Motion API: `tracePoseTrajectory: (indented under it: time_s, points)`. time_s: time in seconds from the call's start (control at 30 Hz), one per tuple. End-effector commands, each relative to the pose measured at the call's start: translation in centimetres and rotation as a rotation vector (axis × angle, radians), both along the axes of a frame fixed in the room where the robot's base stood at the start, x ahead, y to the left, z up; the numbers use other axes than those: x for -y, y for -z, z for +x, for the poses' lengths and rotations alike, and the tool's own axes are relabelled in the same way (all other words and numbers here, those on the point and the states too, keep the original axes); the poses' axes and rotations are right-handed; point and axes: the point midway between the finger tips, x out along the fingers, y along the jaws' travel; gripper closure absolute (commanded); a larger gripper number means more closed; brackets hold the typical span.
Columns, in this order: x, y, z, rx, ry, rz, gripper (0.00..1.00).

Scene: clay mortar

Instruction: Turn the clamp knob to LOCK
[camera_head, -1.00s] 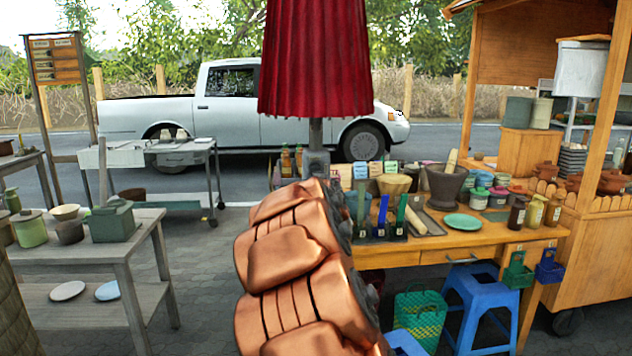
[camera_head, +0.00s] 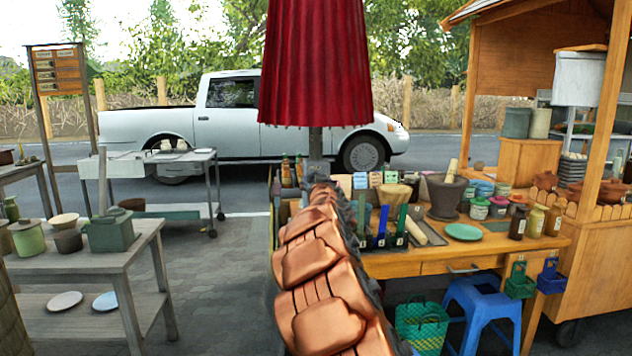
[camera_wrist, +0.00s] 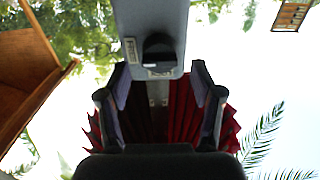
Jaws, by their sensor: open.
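In the wrist view, a grey clamp block (camera_wrist: 150,18) comes down from the top, with a round black knob (camera_wrist: 158,50) on its face. Small pale labels (camera_wrist: 131,51) sit left of and below the knob; their print is too small to read, and I cannot tell which one the knob points to. My gripper (camera_wrist: 159,75) is open, one finger on each side of the knob and apart from it. In the head view, the red umbrella (camera_head: 316,65) hangs on a grey pole (camera_head: 316,143); my copper arm hides the knob and my gripper there.
A wooden table (camera_head: 500,246) with a mortar (camera_head: 446,196), jars and green and blue holders stands right of my arm. A blue stool (camera_head: 482,300) and green basket (camera_head: 420,322) are below it. A grey table (camera_head: 40,270) stands left, with clear paving between.

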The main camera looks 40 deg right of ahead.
Motion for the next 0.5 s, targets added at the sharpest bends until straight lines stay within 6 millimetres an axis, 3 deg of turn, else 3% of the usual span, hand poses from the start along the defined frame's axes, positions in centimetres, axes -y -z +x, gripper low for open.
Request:
tracePoseTrajectory:
  time_s: [0.5]
  points:
    - [1.4, -0.1, 1.9, 0.001, -0.001, -0.001, 0.34]
